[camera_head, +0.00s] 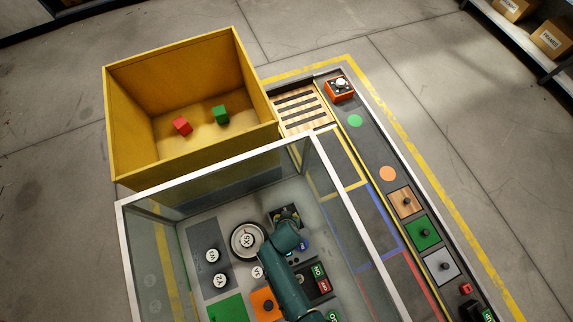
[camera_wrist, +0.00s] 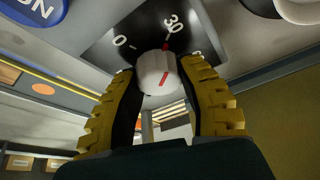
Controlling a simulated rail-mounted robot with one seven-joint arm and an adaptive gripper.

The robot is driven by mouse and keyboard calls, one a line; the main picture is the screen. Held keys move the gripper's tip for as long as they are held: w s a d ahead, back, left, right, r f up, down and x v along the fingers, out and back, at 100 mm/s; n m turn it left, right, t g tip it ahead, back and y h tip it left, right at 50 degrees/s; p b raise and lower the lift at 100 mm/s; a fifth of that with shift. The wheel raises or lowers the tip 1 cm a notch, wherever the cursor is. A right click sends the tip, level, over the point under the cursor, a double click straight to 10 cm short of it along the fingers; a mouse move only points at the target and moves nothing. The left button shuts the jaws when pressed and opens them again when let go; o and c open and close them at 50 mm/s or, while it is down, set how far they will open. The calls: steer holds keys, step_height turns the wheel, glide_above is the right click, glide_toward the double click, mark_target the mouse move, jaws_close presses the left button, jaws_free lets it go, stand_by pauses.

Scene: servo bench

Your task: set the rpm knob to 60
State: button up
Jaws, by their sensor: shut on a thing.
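The rpm knob (camera_wrist: 157,72) is white with a red line, on a black dial plate (camera_wrist: 112,44) in the wrist view. The numbers 0 and 30 show on the plate; the red line runs roughly toward the 30. A further mark at the right is mostly hidden by a finger, and the 60 is not readable. My gripper (camera_wrist: 160,80) has its two yellow fingers on either side of the knob, shut on it. In the head view my gripper (camera_head: 286,218) is over the dark dial plate and hides most of the knob.
A glass-walled enclosure with a white rim (camera_head: 215,167) surrounds the panel. A yellow bin (camera_head: 133,125) holds red and green cubes behind.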

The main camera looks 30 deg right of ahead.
steer(key=m+b, duration=0.1)
steer(key=m, duration=0.1)
steer(key=m+g+h, duration=0.1)
steer(key=shift+s+f+m+b, duration=0.15)
steer(key=shift+f+m+b, duration=0.15)
steer(key=shift+m+b, duration=0.1)
steer(key=m+g+b, duration=0.1)
steer(key=m, duration=0.2)
steer(key=shift+m+h, duration=0.3)
steer(key=shift+h, duration=0.1)
steer(key=m+g+b, duration=0.1)
steer(key=m+b, duration=0.1)
steer(key=m, duration=0.1)
steer(key=shift+m+g, duration=0.3)
steer(key=shift+m+g+b, duration=0.7)
steer(key=shift+m+b, duration=0.1)
steer(key=shift+m, duration=1)
steer(key=shift+r, duration=0.1)
steer(key=o, duration=1.2)
steer(key=shift+c, duration=0.2)
steer(key=shift+r, duration=0.1)
